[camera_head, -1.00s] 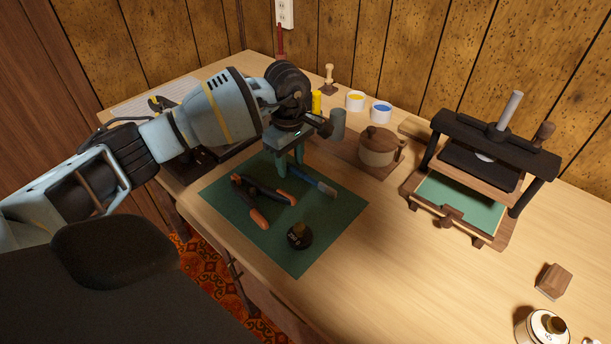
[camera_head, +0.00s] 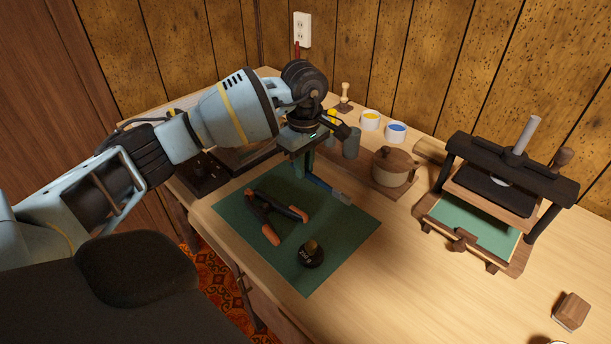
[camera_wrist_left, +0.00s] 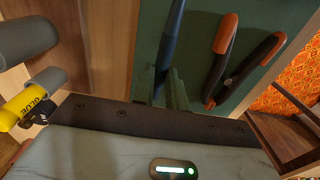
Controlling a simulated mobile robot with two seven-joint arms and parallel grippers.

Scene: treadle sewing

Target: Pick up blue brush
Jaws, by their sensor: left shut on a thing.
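The blue brush (camera_head: 326,188) shows in the head view with its blue handle running from my left gripper toward its grey end at the lower right. My left gripper (camera_head: 302,172) points down over the back of the green mat (camera_head: 345,235) and is shut on the brush handle. In the left wrist view the dark blue handle (camera_wrist_left: 172,35) runs up between the green fingers (camera_wrist_left: 163,92). The brush seems slightly above the mat, though the gap is hard to judge. Part of the handle is hidden by the fingers. My right gripper is not in view.
Orange-handled pliers (camera_head: 263,215) and a round black weight (camera_head: 311,254) lie on the mat. A brown lidded pot (camera_head: 395,166), yellow and blue paint cups (camera_head: 396,132) and a grey cylinder (camera_head: 352,143) stand behind. A press (camera_head: 488,195) stands right. The front right tabletop is mostly clear.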

